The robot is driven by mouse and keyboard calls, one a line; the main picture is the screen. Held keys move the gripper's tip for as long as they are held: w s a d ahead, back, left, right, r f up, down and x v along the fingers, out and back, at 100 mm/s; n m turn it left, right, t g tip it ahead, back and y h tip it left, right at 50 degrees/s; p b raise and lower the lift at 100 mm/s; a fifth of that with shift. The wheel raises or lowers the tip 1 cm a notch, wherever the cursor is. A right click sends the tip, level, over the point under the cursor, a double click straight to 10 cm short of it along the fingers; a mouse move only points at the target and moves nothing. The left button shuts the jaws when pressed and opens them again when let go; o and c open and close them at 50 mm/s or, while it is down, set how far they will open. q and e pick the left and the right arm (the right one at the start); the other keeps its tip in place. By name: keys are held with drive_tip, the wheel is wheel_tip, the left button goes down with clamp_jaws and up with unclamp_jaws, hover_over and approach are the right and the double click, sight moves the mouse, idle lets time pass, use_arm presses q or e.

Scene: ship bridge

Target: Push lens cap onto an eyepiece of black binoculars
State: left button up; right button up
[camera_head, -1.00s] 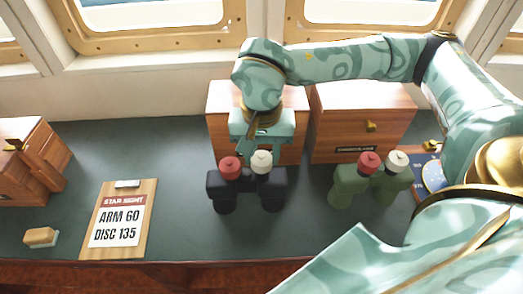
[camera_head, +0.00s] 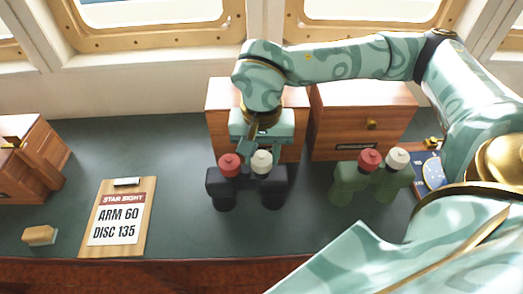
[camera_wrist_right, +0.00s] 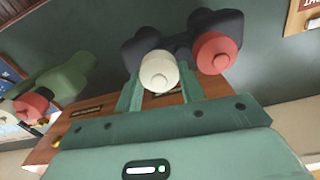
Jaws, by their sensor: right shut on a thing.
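Black binoculars (camera_head: 243,185) stand on the dark green tabletop in front of a wooden box; they also show in the wrist view (camera_wrist_right: 185,40). A red cap (camera_head: 230,165) covers their left eyepiece in the head view. A white lens cap (camera_head: 262,161) is at their right eyepiece; whether it is fully seated, I cannot tell. My right gripper (camera_head: 258,150) reaches down from behind and is shut on the white cap. In the wrist view the white cap (camera_wrist_right: 159,72) lies between the two fingers. My left gripper is not in view.
Green binoculars (camera_head: 362,180) with a red and a white cap stand to the right. Wooden boxes (camera_head: 363,135) stand behind. A clipboard (camera_head: 120,245) reading "ARM 60 DISC 135" and a small wooden-backed block (camera_head: 40,236) lie at left. The tabletop between is clear.

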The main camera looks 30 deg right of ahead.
idle(0.3)
drive_tip(key=o, duration=1.4)
drive_tip(key=shift+r, duration=0.1)
drive_tip(key=shift+r+p, duration=2.85)
drive_tip(key=shift+r, duration=0.55)
